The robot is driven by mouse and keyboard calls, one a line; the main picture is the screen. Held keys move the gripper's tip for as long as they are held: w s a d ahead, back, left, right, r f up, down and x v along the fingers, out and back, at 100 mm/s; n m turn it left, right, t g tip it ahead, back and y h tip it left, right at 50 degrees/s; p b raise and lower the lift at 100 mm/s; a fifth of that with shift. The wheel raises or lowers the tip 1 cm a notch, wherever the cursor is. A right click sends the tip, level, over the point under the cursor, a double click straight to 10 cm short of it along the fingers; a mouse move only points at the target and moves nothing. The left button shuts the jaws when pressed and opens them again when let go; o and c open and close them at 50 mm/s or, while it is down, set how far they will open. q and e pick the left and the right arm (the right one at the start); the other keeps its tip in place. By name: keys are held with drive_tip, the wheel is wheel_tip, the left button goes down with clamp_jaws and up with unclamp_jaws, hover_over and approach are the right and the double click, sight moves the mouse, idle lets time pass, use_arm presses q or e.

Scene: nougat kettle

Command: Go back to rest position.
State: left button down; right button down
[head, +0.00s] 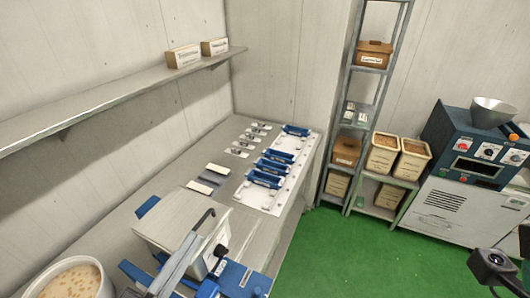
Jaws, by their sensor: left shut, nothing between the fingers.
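A white tub (72,282) with pale contents stands at the lower left. Blue-handled trays (266,180) and small tools lie farther along the table. A shelf rack (355,110), tan bins (384,157) and a blue-white machine (455,205) stand beyond the clear green floor (350,255).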

use_arm(q)
drive_tip(key=s+a+r+n+t+y+p, duration=0.1)
drive_tip(key=r+p, duration=0.5)
drive_tip(key=r, duration=0.9)
drive_tip(key=s+a+r+n+t+y+p, duration=0.1)
drive_tip(key=r+n+t+y+p, duration=0.2)
drive_tip(key=r, duration=1.3)
drive_tip(key=s+a+r+n+t+y+p, duration=0.2)
drive_tip(key=r+n+t+p, duration=0.2)
drive_tip(key=r, duration=1.2)
drive_tip(key=n+p, duration=0.3)
drive_tip(key=p, duration=0.2)
drive_tip(key=shift+s, duration=0.1)
